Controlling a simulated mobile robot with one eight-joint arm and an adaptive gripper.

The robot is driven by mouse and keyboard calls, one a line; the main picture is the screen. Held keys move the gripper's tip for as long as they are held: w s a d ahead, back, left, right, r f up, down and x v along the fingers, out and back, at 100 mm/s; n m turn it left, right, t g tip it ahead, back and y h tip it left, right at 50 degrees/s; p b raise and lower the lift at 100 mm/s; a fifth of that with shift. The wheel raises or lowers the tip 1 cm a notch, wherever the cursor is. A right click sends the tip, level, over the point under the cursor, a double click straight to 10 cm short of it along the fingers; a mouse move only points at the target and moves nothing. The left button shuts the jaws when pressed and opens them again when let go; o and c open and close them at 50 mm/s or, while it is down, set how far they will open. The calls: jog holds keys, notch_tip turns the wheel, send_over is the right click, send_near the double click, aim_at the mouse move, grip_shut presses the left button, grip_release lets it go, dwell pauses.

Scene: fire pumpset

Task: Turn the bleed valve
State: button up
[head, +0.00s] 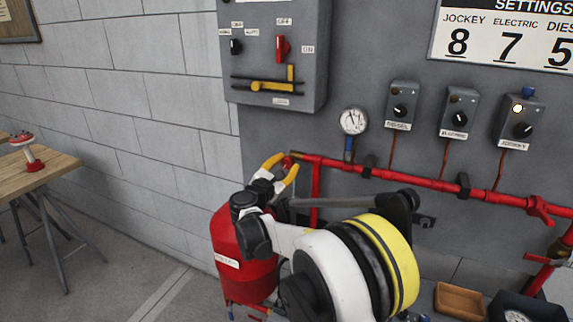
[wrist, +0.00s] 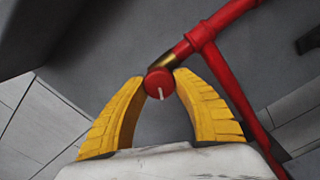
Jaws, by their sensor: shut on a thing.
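In the head view the knob (head: 287,162) shows small between the fingers. My gripper (head: 281,165) has yellow fingers. In the wrist view my gripper (wrist: 160,85) has its two fingertips against the knob's left and right sides, shut on it. The white mark points down, slightly to the right, in the wrist view.
The red pipe (head: 420,181) runs right along the grey panel, with a pressure gauge (head: 353,121) above it. A red tank (head: 232,240) stands below my gripper. A control box (head: 275,50) hangs above. A wooden table (head: 45,172) is at left.

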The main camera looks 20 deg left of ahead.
dwell(0.3)
jog(key=o, duration=1.2)
jog(key=s, duration=1.2)
jog(key=shift+a, duration=0.4)
